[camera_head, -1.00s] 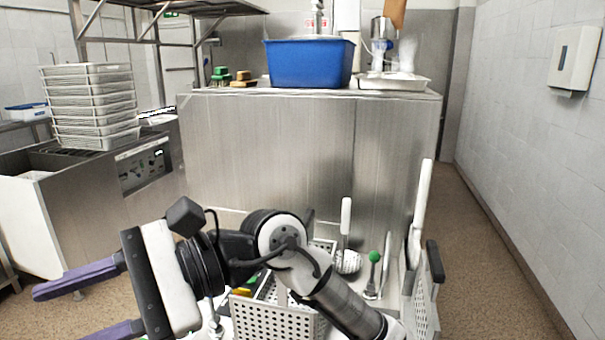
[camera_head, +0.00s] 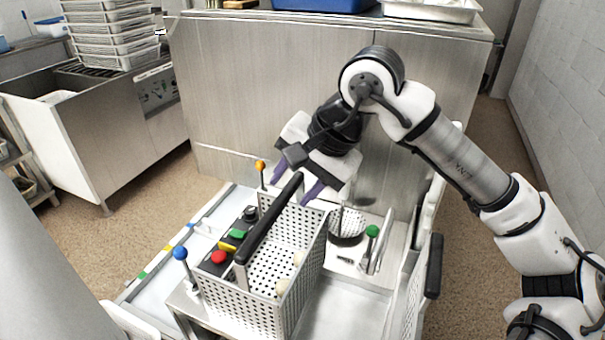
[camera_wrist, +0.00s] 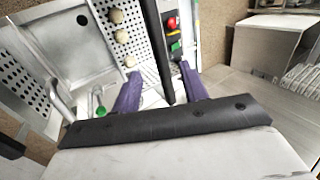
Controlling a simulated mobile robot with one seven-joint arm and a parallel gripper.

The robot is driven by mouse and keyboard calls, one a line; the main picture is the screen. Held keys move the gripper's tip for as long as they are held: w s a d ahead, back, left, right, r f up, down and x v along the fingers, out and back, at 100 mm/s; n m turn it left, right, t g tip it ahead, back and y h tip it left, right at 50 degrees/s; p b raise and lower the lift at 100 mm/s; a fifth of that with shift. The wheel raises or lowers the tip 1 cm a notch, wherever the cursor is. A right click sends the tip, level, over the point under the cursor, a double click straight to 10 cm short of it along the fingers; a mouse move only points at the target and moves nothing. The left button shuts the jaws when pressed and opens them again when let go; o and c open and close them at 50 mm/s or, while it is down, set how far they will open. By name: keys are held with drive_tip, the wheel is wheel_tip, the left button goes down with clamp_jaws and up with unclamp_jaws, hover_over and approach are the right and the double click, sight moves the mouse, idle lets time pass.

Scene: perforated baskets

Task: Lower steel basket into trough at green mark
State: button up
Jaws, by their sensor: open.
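The steel basket (camera_head: 252,308) is a perforated box with a long black handle (camera_head: 268,218) across its top. It stands upright on the worktop, with pale round items inside. My gripper (camera_head: 293,187) is open at the far end of the handle. In the wrist view the handle (camera_wrist: 155,45) runs between the purple fingers of my gripper (camera_wrist: 160,72), with a gap on each side; the basket floor (camera_wrist: 137,50) shows beyond. The trough (camera_head: 160,285) is a long pale channel left of the basket. Its outer edge carries blue, yellow and green marks; the green mark (camera_head: 142,274) is nearest.
Ball-topped levers stand around the basket: blue (camera_head: 180,254), orange (camera_head: 260,165) and green (camera_head: 372,231). A black button box (camera_head: 225,255) sits between trough and basket. A round strainer (camera_head: 347,227) lies behind; another black-handled perforated basket (camera_head: 408,290) is at right.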

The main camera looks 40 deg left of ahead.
sight(276, 208)
drive_tip(key=b+x, duration=0.5)
drive_tip(key=x, duration=0.4)
drive_tip(key=shift+b, duration=0.35)
drive_tip(key=shift+c, duration=0.3)
clamp_jaws()
drive_tip(key=shift+r, duration=0.1)
